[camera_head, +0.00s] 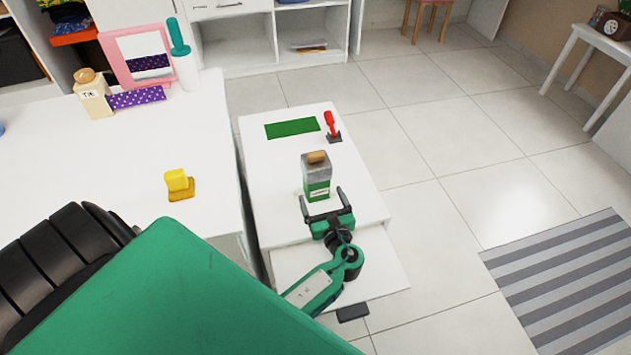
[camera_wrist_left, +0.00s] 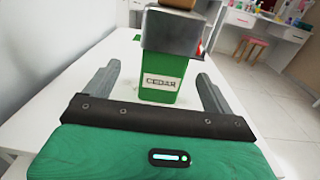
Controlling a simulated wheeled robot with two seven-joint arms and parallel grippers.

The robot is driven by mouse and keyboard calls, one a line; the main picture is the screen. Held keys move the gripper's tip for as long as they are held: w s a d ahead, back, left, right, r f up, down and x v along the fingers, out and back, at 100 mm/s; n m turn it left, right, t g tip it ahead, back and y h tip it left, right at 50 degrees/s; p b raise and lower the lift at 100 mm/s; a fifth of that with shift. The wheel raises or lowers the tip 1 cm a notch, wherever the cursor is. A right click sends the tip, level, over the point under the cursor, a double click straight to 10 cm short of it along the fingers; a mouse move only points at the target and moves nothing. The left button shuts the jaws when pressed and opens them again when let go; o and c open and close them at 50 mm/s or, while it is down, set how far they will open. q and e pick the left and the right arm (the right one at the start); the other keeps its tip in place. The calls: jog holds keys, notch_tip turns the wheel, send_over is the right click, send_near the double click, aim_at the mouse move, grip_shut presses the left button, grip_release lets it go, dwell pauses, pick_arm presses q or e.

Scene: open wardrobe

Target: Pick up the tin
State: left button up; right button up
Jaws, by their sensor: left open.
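The tin (camera_head: 317,180) stands upright on a small white table, with a green lower body, a grey top part and a tan knob. In the left wrist view the tin (camera_wrist_left: 160,82) shows a label reading CEDAR. My left gripper (camera_head: 325,196) is open, its fingers pointing at the tin from the near side. In the left wrist view the fingers of the left gripper (camera_wrist_left: 158,85) lie to either side of the tin's lower part, with gaps on both sides. My right gripper is not in view.
The small white table (camera_head: 270,185) also holds a green mat (camera_head: 292,128) and a red-handled tool (camera_head: 331,126) behind the tin. A larger white surface (camera_head: 110,160) on the left holds a yellow item (camera_head: 178,183).

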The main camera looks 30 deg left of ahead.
pick_arm(q)
jog(key=x, duration=0.2)
jog(key=shift+w+a+f, duration=0.1)
jog(key=shift+w+a, duration=0.15)
jog(key=shift+a, duration=0.05)
jog(key=shift+w+d+x, duration=0.1)
jog(key=shift+w+x, duration=0.05)
jog(key=shift+x, duration=1.3)
jog(key=shift+w+d+x, duration=0.15)
jog(key=shift+x, duration=1.3)
jog(key=c, duration=1.1)
